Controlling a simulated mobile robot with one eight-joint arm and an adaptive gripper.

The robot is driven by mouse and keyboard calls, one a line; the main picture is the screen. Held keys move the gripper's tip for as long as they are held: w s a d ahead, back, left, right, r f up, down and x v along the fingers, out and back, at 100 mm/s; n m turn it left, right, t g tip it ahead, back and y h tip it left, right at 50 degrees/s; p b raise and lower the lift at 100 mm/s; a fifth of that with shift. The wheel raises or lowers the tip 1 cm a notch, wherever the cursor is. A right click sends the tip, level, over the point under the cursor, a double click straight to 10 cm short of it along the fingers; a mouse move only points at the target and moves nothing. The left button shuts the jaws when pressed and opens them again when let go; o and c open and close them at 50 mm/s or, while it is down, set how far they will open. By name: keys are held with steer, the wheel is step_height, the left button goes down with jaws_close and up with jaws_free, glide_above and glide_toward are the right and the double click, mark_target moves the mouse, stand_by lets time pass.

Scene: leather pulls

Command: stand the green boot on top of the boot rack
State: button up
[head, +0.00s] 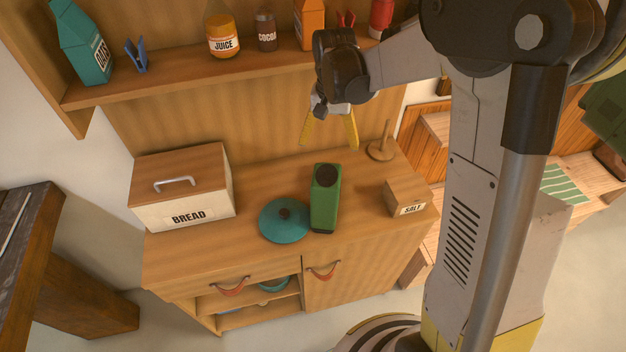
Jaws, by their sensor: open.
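I cannot tell for sure which thing is the boot rack; stepped wooden furniture (433,127) at the right is partly hidden by my arm.
The cabinet top (180,258) also holds a bread box (183,187), the teal lid (284,220), a salt box (406,197) and a wooden peg stand (381,150). A wall shelf (180,78) with cartons and jars hangs behind. A dark table (30,235) stands left.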

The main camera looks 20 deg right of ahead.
mark_target(328, 167)
steer(key=f, duration=0.4)
steer(key=shift+d+f, duration=0.2)
steer(key=shift+d, duration=0.1)
steer(key=f, duration=0.6)
steer(key=shift+w+a+b, duration=0.1)
steer(key=shift+w+b, duration=0.2)
steer(key=shift+r, duration=0.1)
steer(key=c, duration=1.5)
